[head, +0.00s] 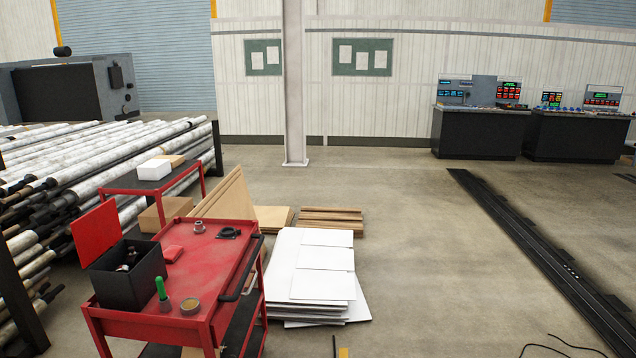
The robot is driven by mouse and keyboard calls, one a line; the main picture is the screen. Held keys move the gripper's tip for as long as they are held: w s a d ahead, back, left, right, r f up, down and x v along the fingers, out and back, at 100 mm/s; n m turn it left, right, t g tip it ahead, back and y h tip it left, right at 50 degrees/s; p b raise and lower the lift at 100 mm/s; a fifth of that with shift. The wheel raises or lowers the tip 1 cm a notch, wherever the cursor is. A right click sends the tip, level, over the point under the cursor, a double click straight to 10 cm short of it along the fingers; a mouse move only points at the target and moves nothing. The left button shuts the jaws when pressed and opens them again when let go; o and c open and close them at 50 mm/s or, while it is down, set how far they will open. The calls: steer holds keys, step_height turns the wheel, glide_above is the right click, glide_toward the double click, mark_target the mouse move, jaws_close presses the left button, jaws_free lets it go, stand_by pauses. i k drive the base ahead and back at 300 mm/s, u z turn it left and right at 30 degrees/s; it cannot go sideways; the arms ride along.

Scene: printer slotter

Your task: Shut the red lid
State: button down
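A red lid (96,232) stands tilted up, open, at the back left edge of a black box (136,284). The box sits on the left part of a red cart's top (208,262). A few small objects (127,259) show inside the open box, too small to name. My gripper is not in view.
White sheets (313,270) are stacked on the floor to the right. Metal bars (75,160) fill the left. Floor further right is mostly clear.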

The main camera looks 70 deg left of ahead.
mark_target(93, 233)
steer(key=u, duration=1.9)
steer(key=i, duration=2.5)
steer(key=u, duration=2.8)
steer(key=i, duration=1)
steer(key=z, duration=0.05)
